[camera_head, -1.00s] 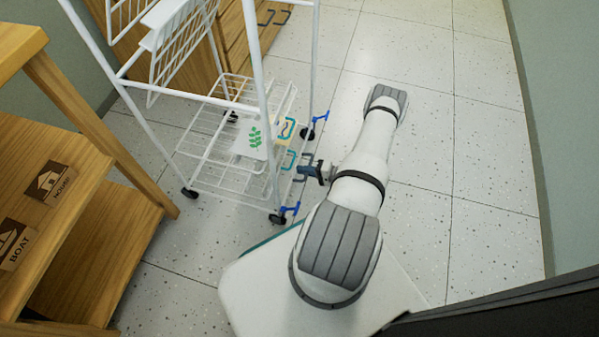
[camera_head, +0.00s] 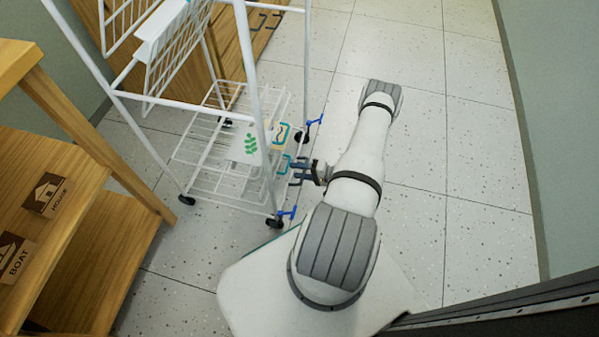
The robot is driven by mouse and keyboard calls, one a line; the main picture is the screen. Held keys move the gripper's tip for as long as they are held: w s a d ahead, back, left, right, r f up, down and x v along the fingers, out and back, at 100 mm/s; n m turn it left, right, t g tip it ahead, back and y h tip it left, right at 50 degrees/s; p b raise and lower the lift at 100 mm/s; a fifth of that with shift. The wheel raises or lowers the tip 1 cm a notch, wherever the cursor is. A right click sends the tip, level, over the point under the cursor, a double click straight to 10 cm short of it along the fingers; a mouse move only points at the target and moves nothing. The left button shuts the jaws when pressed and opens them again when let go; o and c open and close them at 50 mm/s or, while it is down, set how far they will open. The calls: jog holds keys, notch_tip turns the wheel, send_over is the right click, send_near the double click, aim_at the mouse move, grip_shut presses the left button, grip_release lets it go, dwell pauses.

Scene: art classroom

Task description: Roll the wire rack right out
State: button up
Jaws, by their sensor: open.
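The white wire rack (camera_head: 262,80) stands upright on casters at the left of the head view. Its lower wire drawers or baskets have teal handles: an upper one (camera_head: 284,132) and a lower one (camera_head: 283,163). The near caster (camera_head: 274,222) and the far right caster (camera_head: 302,137) each carry a blue lever that sticks out. My gripper (camera_head: 294,173) is open at the rack's right side, right by the lower teal handle. I cannot tell whether the jaws touch it or surround it.
A wooden shelf (camera_head: 85,120) with signs reading HOUSE and BOAT stands close at the left. Wooden cabinets (camera_head: 235,45) are behind the rack. A wall (camera_head: 548,100) runs along the right.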

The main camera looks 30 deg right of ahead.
jog(key=o, duration=1.1)
notch_tip(320, 180, up, 7)
jog(key=shift+w+d+f+p, duration=0.1)
jog(key=shift+p, duration=1.15)
jog(key=shift+c, duration=0.2)
jog(key=shift+r, duration=0.5)
jog(key=f, duration=0.1)
jog(key=s+f+g, duration=0.1)
jog(key=f, duration=0.1)
jog(key=shift+s+f+h, duration=0.2)
jog(key=shift+f+h, duration=0.1)
jog(key=shift+h, duration=0.1)
jog(key=shift+v, duration=0.9)
jog(key=shift+s+d, duration=0.2)
jog(key=c, duration=1.1)
jog(key=s+d, duration=0.4)
jog(key=s, duration=0.1)
jog(key=shift+d+r, duration=0.25)
jog(key=shift+r, duration=0.1)
jog(key=shift+w, duration=0.1)
